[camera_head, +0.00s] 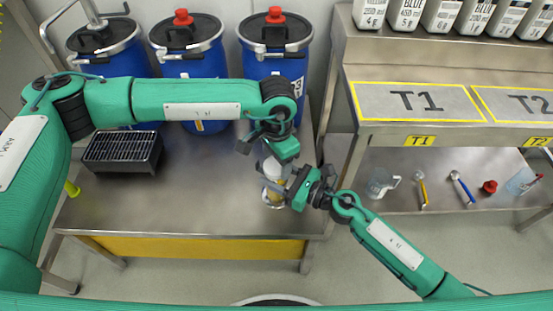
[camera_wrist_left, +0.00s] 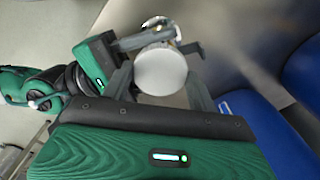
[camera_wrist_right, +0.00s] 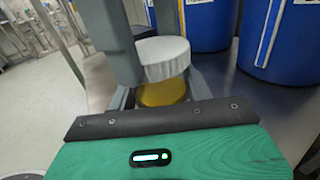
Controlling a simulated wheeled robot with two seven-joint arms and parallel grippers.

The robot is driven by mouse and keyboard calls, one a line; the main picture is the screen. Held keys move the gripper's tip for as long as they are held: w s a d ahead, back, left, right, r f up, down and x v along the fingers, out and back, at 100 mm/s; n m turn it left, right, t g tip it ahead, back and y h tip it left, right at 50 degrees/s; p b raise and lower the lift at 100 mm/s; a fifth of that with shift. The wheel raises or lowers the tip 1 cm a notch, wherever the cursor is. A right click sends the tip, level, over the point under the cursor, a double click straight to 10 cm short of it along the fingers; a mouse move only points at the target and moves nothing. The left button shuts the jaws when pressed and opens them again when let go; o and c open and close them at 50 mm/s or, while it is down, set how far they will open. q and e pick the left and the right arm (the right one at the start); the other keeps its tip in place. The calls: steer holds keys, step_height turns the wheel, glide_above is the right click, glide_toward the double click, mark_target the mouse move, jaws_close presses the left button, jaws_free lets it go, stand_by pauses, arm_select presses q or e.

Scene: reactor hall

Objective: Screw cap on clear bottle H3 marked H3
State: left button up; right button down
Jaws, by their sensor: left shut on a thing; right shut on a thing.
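A clear bottle (camera_head: 273,192) with yellow contents is upright over the steel table, near its right end. I cannot read its marking or tell whether its base touches the table. A white ribbed cap (camera_head: 272,167) is on or just over the bottle's mouth. My left gripper (camera_head: 266,160) is shut on the cap from above; the cap's round top (camera_wrist_left: 161,72) shows between its fingers in the left wrist view. My right gripper (camera_head: 282,184) is shut on the bottle from the right; the yellow body (camera_wrist_right: 162,93) shows below the cap (camera_wrist_right: 163,58) in the right wrist view.
Blue drums (camera_head: 188,65) stand behind the table (camera_head: 180,205). A black grill-topped box (camera_head: 122,152) is at the table's left. A shelf unit at right has panels T1 (camera_head: 410,101) and T2, bottles above, and tools, beakers and a red cap (camera_head: 489,187) below. The table's front middle is clear.

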arm_select(q)
steer(key=shift+m, duration=0.3)
steer(key=o, duration=0.9)
steer(key=shift+o, duration=0.2)
steer(key=shift+r, duration=2.3)
steer(key=shift+c, duration=0.4)
